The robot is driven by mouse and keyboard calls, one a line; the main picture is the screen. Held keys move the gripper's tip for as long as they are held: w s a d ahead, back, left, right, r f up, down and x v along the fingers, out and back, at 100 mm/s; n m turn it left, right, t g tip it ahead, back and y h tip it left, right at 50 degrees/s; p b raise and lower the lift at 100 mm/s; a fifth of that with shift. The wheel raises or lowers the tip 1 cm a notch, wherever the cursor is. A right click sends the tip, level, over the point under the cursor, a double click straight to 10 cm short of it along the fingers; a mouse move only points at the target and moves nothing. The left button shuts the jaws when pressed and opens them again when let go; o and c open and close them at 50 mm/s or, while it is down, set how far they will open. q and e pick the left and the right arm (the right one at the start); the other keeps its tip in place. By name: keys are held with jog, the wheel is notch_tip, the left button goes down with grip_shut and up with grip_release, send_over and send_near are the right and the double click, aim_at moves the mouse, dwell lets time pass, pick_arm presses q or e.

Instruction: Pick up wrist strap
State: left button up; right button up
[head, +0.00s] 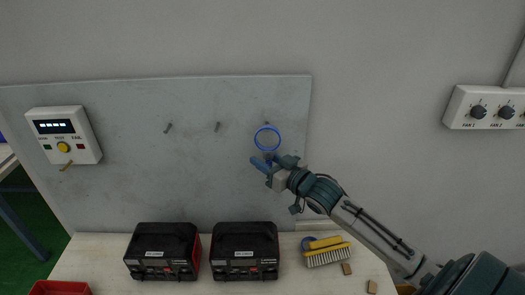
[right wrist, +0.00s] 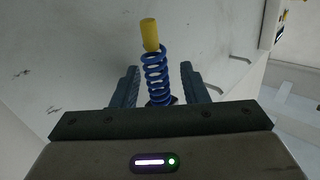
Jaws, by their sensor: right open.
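The wrist strap (head: 267,139) shows in the head view as a blue loop hanging from the rightmost peg on the grey wall panel. My right gripper (head: 272,163) is just below the loop, with its fingers apart. In the right wrist view, a blue coiled cord with a yellow end (right wrist: 156,72) stands between the two open fingers of the right gripper (right wrist: 158,85). The coil's lower end is hidden behind the gripper body. I cannot tell whether the fingers touch it. My left gripper is not in view.
Two other pegs (head: 218,127) on the panel are bare. A white tester box (head: 64,118) is at the panel's left. Two black cases (head: 245,238), a yellow brush (head: 327,252), small wooden blocks and a red tray (head: 60,288) are on the bench. A fan switch box (head: 487,94) is at right.

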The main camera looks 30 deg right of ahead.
aim_at(270, 153)
jog(key=shift+s+r, duration=0.15)
jog(key=shift+s, duration=0.15)
jog(key=shift+c, duration=0.9)
jog(key=shift+s+a, duration=0.1)
jog(key=c, duration=0.3)
grip_shut()
jog(key=shift+w, duration=0.35)
jog(key=shift+r+b, duration=0.4)
jog(key=shift+r, duration=0.3)
jog(key=shift+s+r+b, duration=0.2)
jog(key=shift+r, duration=0.3)
jog(key=shift+s+r+b, duration=0.15)
jog(key=shift+r+b, duration=0.05)
jog(key=shift+r, duration=0.25)
pick_arm(q)
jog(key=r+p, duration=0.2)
jog(key=p, duration=0.1)
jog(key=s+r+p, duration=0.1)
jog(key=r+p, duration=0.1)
jog(key=p, duration=0.1)
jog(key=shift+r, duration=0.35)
pick_arm(e)
jog(key=s+a+r, duration=0.1)
jog(key=s+a, duration=0.1)
jog(key=s, duration=1.3)
jog(key=shift+s+a+r, duration=0.15)
jog(key=shift+a+r, duration=0.15)
